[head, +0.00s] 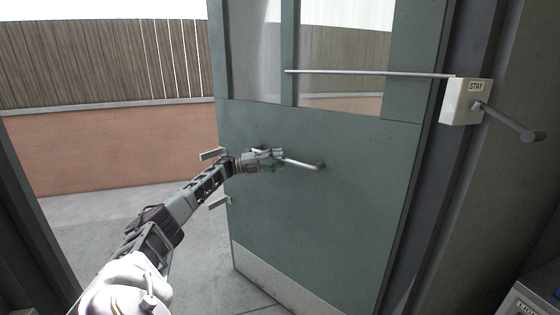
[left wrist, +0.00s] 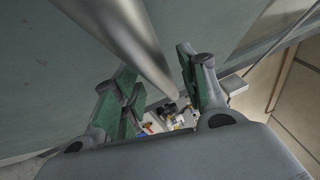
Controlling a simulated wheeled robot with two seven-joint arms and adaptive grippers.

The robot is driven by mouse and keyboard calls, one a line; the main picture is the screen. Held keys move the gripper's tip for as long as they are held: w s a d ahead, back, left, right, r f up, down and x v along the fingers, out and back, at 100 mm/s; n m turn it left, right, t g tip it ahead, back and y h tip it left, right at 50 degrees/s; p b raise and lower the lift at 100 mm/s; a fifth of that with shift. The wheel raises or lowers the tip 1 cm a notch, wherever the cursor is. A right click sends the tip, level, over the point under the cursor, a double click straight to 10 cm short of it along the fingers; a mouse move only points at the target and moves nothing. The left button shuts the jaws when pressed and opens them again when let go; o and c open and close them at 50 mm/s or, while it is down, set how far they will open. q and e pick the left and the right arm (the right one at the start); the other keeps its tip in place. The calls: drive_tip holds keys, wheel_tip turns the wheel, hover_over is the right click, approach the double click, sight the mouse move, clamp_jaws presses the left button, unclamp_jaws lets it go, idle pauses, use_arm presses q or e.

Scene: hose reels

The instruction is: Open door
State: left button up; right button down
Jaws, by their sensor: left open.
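The grey-green door (head: 300,220) stands partly open, with a glazed upper part and a pale kick strip at its bottom. Its far left edge is well away from the dark frame on the left. A grey bar handle (head: 303,164) sticks out from its face at mid-height. My left gripper (head: 272,158) is at the left part of this handle, fingers open. In the left wrist view the handle bar (left wrist: 130,40) runs down between the two green-padded fingers (left wrist: 150,88); I cannot tell whether they touch it. My right gripper is not in view.
A white box marked STAY (head: 466,101) with a rod and a lever is at the upper right of the door. Beyond the opening lie paved ground (head: 110,222), a brick wall (head: 110,150) and a wooden fence (head: 100,60). A labelled box (head: 530,298) is at the lower right.

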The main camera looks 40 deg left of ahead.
use_arm(q)
drive_tip(key=v, duration=1)
drive_tip(key=shift+s+a, duration=0.25)
drive_tip(key=shift+s, duration=0.05)
drive_tip(key=shift+f, duration=0.1)
